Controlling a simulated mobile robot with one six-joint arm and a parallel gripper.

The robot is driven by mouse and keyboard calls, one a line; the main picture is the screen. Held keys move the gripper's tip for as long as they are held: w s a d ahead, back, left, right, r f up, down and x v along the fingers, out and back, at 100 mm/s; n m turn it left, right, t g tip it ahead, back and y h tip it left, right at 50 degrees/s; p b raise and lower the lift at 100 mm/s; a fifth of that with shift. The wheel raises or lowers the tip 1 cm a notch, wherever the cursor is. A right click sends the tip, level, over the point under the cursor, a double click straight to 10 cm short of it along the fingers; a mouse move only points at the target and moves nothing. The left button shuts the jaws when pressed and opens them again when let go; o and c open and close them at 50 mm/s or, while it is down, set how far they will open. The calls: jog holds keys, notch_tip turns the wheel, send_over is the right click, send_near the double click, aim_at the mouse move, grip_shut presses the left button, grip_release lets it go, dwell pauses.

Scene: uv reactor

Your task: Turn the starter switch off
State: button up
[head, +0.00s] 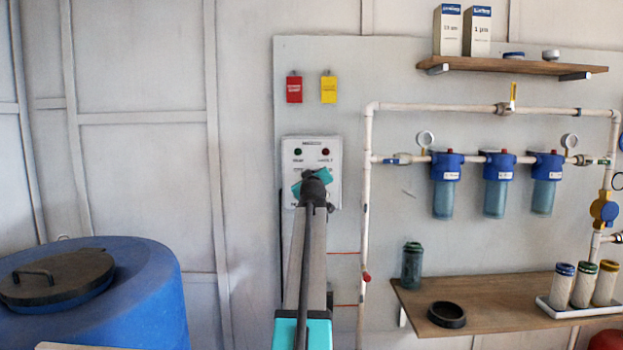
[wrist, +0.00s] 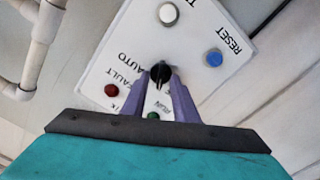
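The starter panel (head: 333,188) is a light grey box on the wall board with a green lamp and a red lamp at its top. In the head view, my gripper (head: 314,184) covers its middle and hides the switch. In the wrist view, the starter switch (wrist: 160,70) is a black round knob on the panel (wrist: 190,45). My gripper's purple fingers (wrist: 161,76) stand apart, one on each side of the knob. I cannot tell whether they touch it. The word AUTO is beside the knob; its pointer direction is unclear.
A white button (wrist: 168,14) and a blue reset button (wrist: 213,58) are close to the knob. Red (head: 294,88) and yellow (head: 328,89) tags hang above the panel. A white pipe (head: 366,200) runs close to its right. A blue tank (head: 150,290) stands at left.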

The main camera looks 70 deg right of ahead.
jog(key=shift+a, duration=0.1)
jog(key=b+v, duration=0.1)
jog(key=v, duration=1.2)
jog(key=shift+s+a, duration=0.25)
jog(key=shift+a, duration=0.05)
jog(key=shift+s, duration=0.1)
dwell(0.7)
